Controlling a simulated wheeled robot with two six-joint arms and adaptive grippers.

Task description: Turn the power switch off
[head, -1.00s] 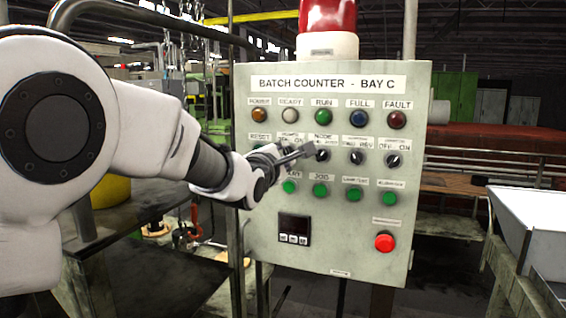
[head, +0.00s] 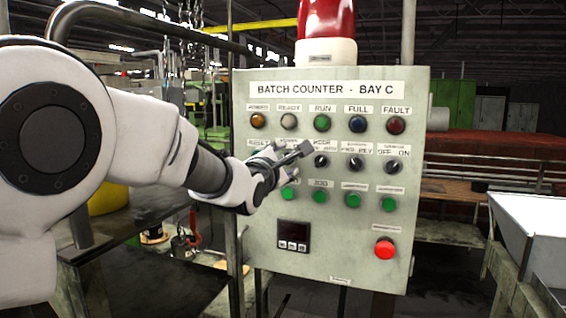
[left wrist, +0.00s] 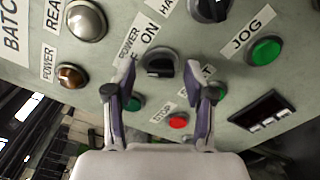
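The power switch (left wrist: 162,70) is a black rotary knob, with a label reading POWER and ON beside it in the left wrist view. My left gripper (left wrist: 168,82) is open, its two fingers apart with the knob ahead in the gap between them; I cannot tell whether they touch it. Which way the knob points is unclear. In the head view my left gripper (head: 290,160) is in front of the panel and hides the knob. The amber POWER lamp (head: 258,121) is at the top left of the panel (head: 340,235). My right gripper is not in view.
Close by are the mode knob (head: 321,161), two more black selectors to its right, and a row of green buttons (head: 320,196). A red button (head: 384,248) sits lower right and a counter display (head: 294,235) lower left. A red beacon (head: 326,18) tops the panel.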

